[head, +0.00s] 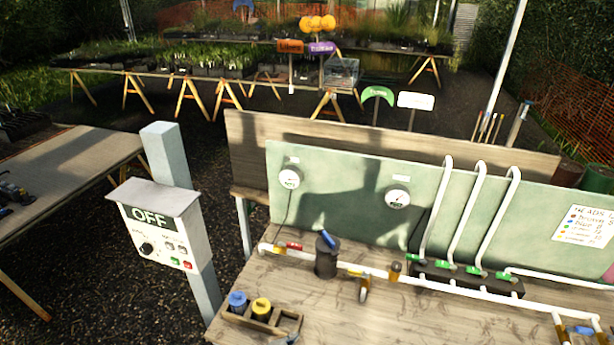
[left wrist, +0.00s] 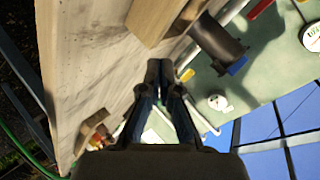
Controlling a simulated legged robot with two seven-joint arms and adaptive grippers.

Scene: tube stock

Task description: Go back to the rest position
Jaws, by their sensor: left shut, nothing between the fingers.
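My right gripper is not in view.
A control box marked OFF (head: 161,232) on a grey post stands between the left table (head: 70,170) and the pipe bench (head: 300,300). The bench carries white pipes, a dark pot (head: 326,262) and a small tray (head: 236,320). Dark gravel lies between.

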